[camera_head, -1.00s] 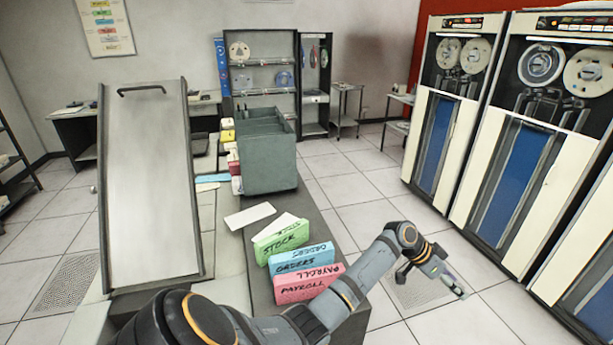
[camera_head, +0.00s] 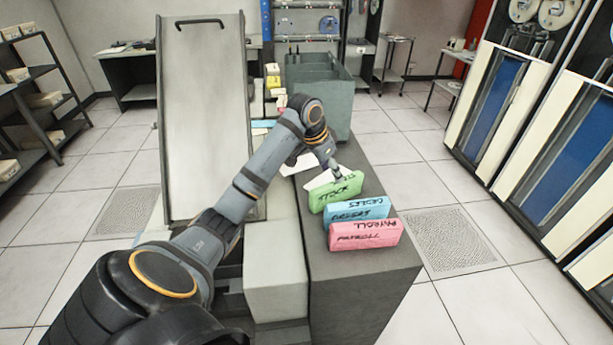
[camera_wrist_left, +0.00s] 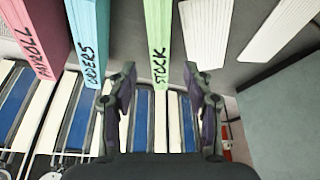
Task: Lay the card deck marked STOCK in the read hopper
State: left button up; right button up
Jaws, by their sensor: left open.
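A blue deck marked ORDERS (camera_head: 357,211) and a pink deck marked PAYROLL (camera_head: 366,235) lie nearer. My left gripper (camera_head: 337,176) is just above the green deck's far side. In the left wrist view its two fingers (camera_wrist_left: 159,72) are open and empty, with the STOCK deck (camera_wrist_left: 159,35) ahead between them. I cannot tell whether they touch it. I cannot make out which part is the read hopper. My right gripper is not in view.
A tall sloping metal panel (camera_head: 205,110) stands left of the counter, behind my left arm. A grey open-topped bin (camera_head: 325,95) stands beyond the decks. White cards (camera_head: 300,164) lie just past STOCK. Tape cabinets (camera_head: 520,110) stand at right, across clear floor.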

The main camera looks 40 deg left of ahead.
aim_at(341, 189)
pick_arm(q)
jog(key=shift+s, duration=0.1)
jog(key=x, duration=0.3)
jog(key=p+x, duration=0.1)
jog(key=x, duration=0.1)
jog(key=shift+w+d+r, duration=0.1)
jog(key=shift+w+d, duration=0.25)
jog(key=shift+d, duration=0.05)
jog(key=shift+a+f, duration=0.2)
jog(key=shift+f, duration=0.1)
jog(key=shift+w+f+p, duration=0.1)
jog(key=shift+f+p, duration=0.15)
jog(key=shift+p, duration=0.1)
jog(key=p+x, duration=0.1)
jog(key=x, duration=0.3)
jog(key=shift+w, duration=0.1)
jog(key=shift+w+f, duration=0.1)
jog(key=shift+f, duration=0.25)
jog(key=shift+r, duration=0.1)
grip_shut()
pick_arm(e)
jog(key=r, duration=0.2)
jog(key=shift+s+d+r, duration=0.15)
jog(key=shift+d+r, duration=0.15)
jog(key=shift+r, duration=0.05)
